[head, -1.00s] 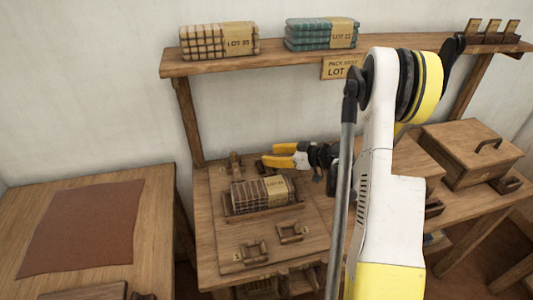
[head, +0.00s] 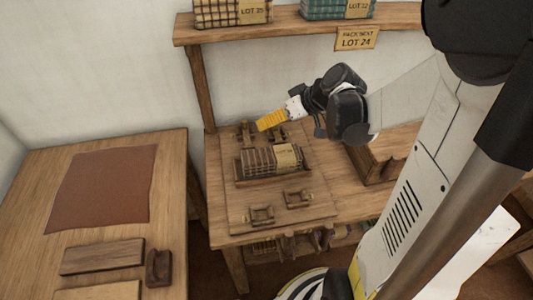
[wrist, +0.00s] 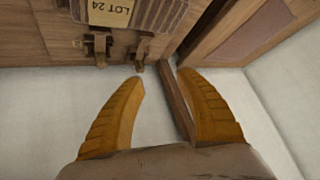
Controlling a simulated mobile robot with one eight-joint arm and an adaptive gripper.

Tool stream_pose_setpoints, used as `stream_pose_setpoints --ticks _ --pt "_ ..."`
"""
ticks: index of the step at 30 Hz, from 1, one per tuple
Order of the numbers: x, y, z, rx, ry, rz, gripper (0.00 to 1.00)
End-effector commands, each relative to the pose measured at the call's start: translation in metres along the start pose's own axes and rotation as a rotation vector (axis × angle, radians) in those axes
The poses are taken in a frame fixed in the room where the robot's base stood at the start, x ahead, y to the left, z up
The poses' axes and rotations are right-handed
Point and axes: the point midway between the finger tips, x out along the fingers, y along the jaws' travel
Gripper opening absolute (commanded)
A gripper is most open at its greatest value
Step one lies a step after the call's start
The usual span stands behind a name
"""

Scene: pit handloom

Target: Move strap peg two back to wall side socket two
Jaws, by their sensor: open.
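Two small wooden pegs stand at the wall side of the wooden board (head: 235,205). The left one (head: 243,130) shows beside my gripper (head: 262,126); the other is partly hidden behind it. Both also show in the wrist view, one near the middle (wrist: 142,50) and one further left (wrist: 100,45). I cannot tell which is peg two. My gripper is open and empty in the wrist view (wrist: 162,80), its left fingertip close to the middle peg in the picture; contact cannot be told. Two square sockets, left (head: 262,215) and right (head: 298,198), sit at the board's front side.
A strapped cloth bundle marked LOT 24 (head: 275,158) lies in a tray mid-board. The wall (head: 100,70) and shelf (head: 285,24) are close behind. A wooden box (head: 375,160) stands at right. A table with a brown mat (head: 100,190) is at left.

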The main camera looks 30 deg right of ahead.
Motion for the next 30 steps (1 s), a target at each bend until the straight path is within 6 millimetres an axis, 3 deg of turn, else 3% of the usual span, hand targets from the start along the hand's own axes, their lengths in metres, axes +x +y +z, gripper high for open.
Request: stream_pose_setpoints --ticks 1,6,12,18,30 --pt "-0.008 -0.025 0.001 0.012 -0.036 0.019 0.41" --pt "-0.040 -0.087 0.015 0.072 -0.126 0.129 0.41" --pt "-0.078 -0.135 0.044 0.107 -0.141 0.262 0.41" --pt "-0.099 -0.152 0.063 0.121 -0.109 0.337 0.41" --pt "-0.103 -0.154 0.066 0.127 -0.097 0.354 0.41"
